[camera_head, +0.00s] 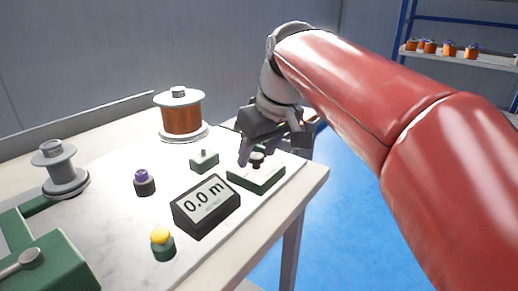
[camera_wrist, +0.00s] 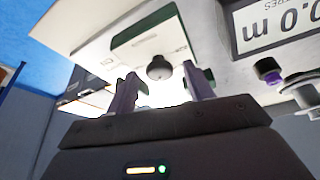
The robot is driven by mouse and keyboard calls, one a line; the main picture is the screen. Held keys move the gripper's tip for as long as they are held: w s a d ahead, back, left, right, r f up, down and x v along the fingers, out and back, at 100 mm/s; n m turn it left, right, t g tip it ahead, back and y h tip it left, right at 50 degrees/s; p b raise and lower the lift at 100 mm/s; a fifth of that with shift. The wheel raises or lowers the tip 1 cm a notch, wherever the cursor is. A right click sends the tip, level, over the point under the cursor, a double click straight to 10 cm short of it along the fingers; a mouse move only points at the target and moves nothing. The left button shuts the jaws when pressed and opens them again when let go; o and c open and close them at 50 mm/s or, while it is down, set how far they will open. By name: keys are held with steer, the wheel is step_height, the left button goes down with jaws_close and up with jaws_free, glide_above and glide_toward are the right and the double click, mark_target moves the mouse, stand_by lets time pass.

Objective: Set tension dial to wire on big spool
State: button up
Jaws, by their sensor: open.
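The tension dial is a dark knob (camera_head: 257,159) on a green box with a white top (camera_head: 262,177), near the table's right edge. My gripper (camera_head: 259,150) is open and right at the knob. In the wrist view the knob (camera_wrist: 159,68) lies between and a little beyond the open fingers (camera_wrist: 160,85), with gaps on both sides. The dial's markings are too small to read. The big spool (camera_head: 182,118), wound with copper-coloured wire between white flanges, stands at the table's back.
A black display reading 0.0 m (camera_head: 206,206) stands close left of the dial box. A small green box with a toggle (camera_head: 204,160), a purple knob (camera_head: 144,183), a yellow button (camera_head: 162,243) and an empty grey spool (camera_head: 61,170) are also on the table. A rack (camera_head: 455,58) stands behind right.

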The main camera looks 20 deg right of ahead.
steer(key=shift+r, duration=0.1)
steer(key=v, duration=0.7)
steer(key=shift+r+p, duration=0.25)
steer(key=shift+p, duration=0.1)
steer(key=shift+s, duration=0.15)
